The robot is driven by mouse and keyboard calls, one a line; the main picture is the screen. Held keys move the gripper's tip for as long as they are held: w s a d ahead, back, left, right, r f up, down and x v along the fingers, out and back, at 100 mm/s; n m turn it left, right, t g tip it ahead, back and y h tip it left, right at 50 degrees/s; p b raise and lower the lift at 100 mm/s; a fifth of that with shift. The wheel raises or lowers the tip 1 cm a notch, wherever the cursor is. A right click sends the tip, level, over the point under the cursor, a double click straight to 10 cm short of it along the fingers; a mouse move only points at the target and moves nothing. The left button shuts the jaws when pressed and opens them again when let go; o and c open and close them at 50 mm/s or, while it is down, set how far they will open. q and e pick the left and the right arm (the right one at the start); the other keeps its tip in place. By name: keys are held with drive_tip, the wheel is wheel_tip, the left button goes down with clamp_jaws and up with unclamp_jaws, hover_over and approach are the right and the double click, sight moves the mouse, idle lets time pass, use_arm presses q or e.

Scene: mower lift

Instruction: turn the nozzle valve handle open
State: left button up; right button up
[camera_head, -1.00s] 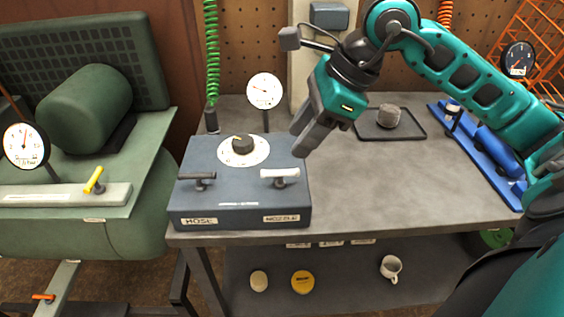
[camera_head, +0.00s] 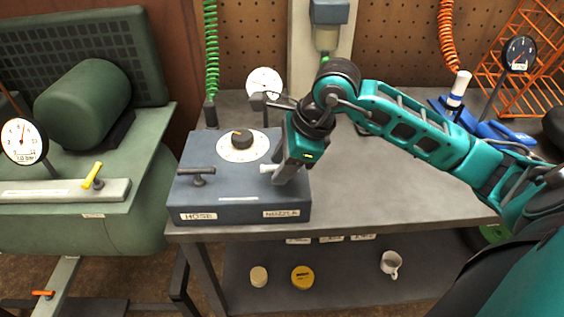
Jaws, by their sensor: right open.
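The grey-blue control box (camera_head: 225,192) stands on the left part of the workbench. Its right label reads NOZZLE; the white nozzle valve handle (camera_head: 268,169) above it is partly hidden behind my right gripper. My right gripper (camera_head: 278,180) points down at the handle, open, with its fingers at the handle's right part. I cannot tell whether they touch it. The dark hose valve handle (camera_head: 200,178) is on the box's left side, above the HOSE label. A black knob (camera_head: 241,139) sits on a white dial at the back. My left gripper is not in view.
A green compressor (camera_head: 88,105) with a yellow lever (camera_head: 93,176) is at left. The bench top (camera_head: 370,190) right of the box is clear.

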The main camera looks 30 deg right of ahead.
drive_tip(key=shift+f, duration=0.1)
drive_tip(key=shift+c, duration=0.4)
clamp_jaws()
